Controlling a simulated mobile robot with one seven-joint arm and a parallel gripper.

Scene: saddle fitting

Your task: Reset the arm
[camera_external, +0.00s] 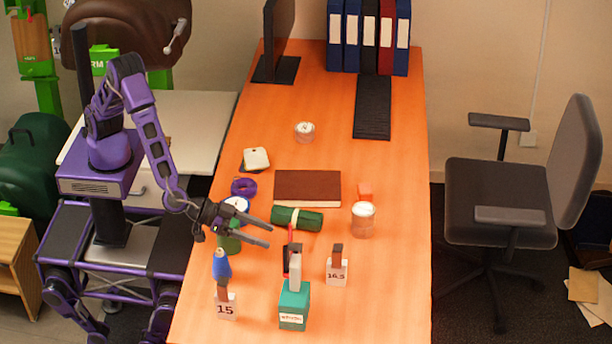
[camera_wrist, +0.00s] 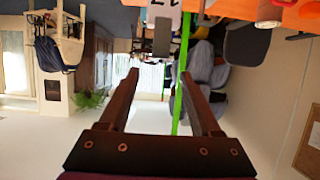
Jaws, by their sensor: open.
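My purple arm reaches out over the left side of the orange table (camera_external: 390,300) in the external view. My gripper (camera_external: 268,234) is open and empty, with its two fingers pointing right. It is above or beside the green cloth roll (camera_external: 288,219); the exact height is hard to tell. In the wrist view both fingers of my gripper (camera_wrist: 165,100) stand apart with nothing between them but the distant room, which appears upside down.
Near my gripper are a teal box (camera_external: 293,310), a card marked 15 (camera_external: 226,308), a card marked 16.5 (camera_external: 337,272), a blue bottle (camera_external: 222,264) and a jar (camera_external: 363,222). A brown book (camera_external: 308,187) lies behind. The table's right front is clear. An office chair (camera_external: 505,200) stands right.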

